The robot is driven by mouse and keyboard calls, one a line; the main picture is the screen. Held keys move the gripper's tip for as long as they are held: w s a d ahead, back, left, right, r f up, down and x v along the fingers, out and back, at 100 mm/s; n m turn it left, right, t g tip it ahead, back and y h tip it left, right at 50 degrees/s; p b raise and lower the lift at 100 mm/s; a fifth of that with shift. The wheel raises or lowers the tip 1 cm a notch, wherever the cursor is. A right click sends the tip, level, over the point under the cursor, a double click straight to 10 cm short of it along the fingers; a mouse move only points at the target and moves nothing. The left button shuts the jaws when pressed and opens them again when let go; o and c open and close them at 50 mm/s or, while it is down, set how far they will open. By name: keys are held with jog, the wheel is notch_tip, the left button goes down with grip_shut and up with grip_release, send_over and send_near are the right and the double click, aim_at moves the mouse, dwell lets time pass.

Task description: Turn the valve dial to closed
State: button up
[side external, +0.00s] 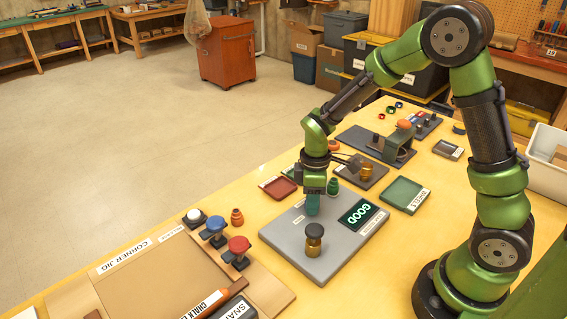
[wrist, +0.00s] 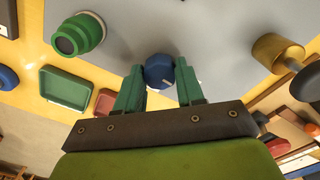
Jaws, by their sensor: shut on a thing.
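A blue dial (wrist: 159,72) shows in the wrist view on the grey panel (wrist: 200,25), between the two green fingers of my gripper (wrist: 158,88). My gripper is shut on it. In the side view my gripper (side external: 312,208) points straight down onto the grey panel (side external: 285,233), and its fingers hide the dial there. A lit display (side external: 362,215) on the panel reads GOOD in green letters. I cannot read the dial's setting.
A brass post with a black cap (side external: 314,240) stands on the panel's near part. A green knobbed fitting (side external: 333,187) stands behind my gripper. A red tray (side external: 278,188) and a green tray (side external: 405,195) lie nearby. Red and blue buttons (side external: 238,246) stand at the left.

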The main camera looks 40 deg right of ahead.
jog(key=m, duration=0.3)
jog(key=shift+m, duration=0.4)
jog(key=m, duration=0.4)
jog(key=shift+m, duration=0.3)
jog(key=m, duration=0.4)
jog(key=shift+m, duration=2.4)
jog(key=o, duration=1)
jog(key=shift+o, duration=0.2)
notch_tip(320, 180, up, 17)
